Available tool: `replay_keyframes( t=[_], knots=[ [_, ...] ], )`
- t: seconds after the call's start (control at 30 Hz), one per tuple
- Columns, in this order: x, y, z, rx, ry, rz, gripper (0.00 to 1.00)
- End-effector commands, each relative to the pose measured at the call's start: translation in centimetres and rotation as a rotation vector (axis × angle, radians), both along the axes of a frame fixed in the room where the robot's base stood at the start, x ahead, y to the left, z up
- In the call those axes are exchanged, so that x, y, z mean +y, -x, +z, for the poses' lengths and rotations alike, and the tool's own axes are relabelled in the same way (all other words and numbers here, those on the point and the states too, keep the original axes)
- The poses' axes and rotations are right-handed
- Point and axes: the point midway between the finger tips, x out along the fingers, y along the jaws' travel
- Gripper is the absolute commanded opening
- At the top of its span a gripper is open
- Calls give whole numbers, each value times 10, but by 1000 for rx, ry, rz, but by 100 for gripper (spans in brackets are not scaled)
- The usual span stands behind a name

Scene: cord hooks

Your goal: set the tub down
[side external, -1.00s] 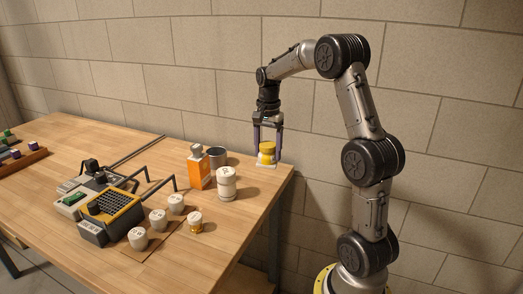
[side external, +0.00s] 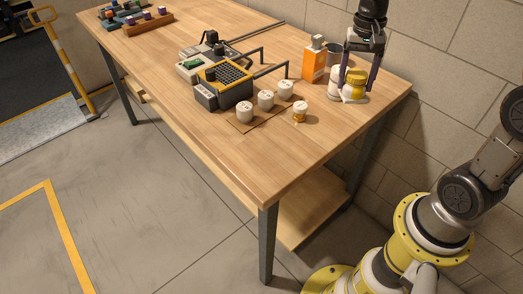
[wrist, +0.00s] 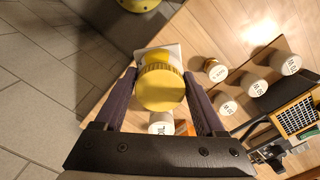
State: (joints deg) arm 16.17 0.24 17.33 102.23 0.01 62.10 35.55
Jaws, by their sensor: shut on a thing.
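The tub (side external: 356,77), with a wide yellow lid, is between the fingers of my gripper (side external: 359,80) near the table's corner. In the wrist view the round yellow lid (wrist: 161,88) fills the space between the two dark fingers of my gripper (wrist: 162,80). My gripper is shut on the tub and points down. A white square pad (wrist: 172,50) shows under and beyond the tub, close to the table edge. The tub looks upright. I cannot tell whether its base touches the pad.
A white jar (side external: 334,83) stands close beside the tub, with an orange carton (side external: 313,63) and a grey can (side external: 333,52) nearby. Small white weights (side external: 266,100) and a small yellow-and-white jar (side external: 299,113) stand to the left. Beyond is a yellow-grey device (side external: 225,86).

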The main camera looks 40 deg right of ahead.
Motion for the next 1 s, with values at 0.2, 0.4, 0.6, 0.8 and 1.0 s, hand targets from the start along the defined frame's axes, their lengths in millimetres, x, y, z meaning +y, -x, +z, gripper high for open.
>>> replay_keyframes(
  t=[0.2, 0.4, 0.6, 0.8, 1.0],
  knots=[
    [85, 11, 3, -5, -1, 299, 13],
    [144, 30, 7, -16, 0, 503, 13],
    [176, 41, 11, -31, 0, 615, 13],
    [188, 32, 7, -32, -2, 644, 13],
    [200, -7, -12, -30, -1, 642, 13]
  ],
)
